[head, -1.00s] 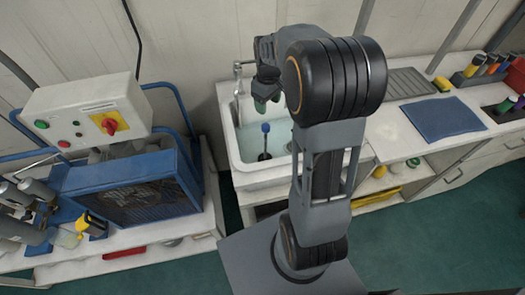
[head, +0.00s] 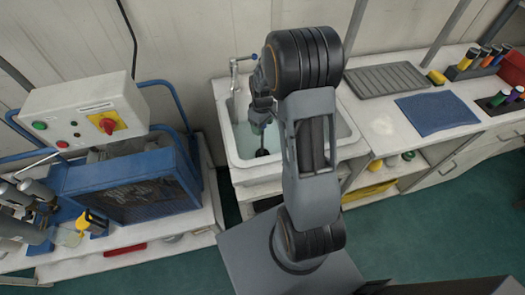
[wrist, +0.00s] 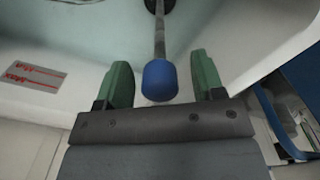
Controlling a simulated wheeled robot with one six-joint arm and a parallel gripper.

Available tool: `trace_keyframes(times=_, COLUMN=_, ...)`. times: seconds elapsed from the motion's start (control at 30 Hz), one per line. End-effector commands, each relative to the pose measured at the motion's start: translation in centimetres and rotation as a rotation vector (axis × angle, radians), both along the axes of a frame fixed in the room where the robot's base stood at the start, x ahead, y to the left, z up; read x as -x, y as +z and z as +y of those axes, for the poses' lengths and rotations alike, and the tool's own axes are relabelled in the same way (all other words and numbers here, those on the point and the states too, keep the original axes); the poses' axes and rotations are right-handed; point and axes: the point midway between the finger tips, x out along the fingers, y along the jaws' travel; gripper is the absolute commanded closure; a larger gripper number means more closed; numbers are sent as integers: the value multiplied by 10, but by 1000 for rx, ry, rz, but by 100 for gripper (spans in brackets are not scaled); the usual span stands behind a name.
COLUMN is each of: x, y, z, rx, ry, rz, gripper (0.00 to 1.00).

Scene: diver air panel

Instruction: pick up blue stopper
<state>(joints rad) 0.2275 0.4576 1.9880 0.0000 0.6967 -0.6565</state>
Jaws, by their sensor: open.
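The blue stopper's round blue knob (wrist: 160,80) shows in the wrist view, on a grey rod that runs up to a dark round base at the top edge. The knob lies between the two green fingers of my gripper (wrist: 162,72), with a visible gap on each side. My gripper is open and holds nothing. In the head view my gripper (head: 260,118) points down into the sink (head: 227,135). The stopper's dark base (head: 262,153) shows on the sink floor below it. My gripper hides the knob there.
The sink walls stand close around my gripper. A tap (head: 234,74) rises at the sink's back. A label with red marks (wrist: 35,76) is at the left in the wrist view. A ribbed grey tray (head: 385,81) and a blue mat (head: 437,112) lie right of the sink.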

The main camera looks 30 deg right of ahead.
Motion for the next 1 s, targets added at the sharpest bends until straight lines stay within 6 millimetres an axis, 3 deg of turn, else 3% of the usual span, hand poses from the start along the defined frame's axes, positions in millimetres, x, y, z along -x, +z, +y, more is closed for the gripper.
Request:
trace_keyframes(times=0.37, x=0, y=-8, z=0, rx=0, ry=0, rz=0, gripper=39)
trace_keyframes(times=1.0, x=0, y=-7, z=0, rx=0, ry=0, rz=-1, gripper=100)
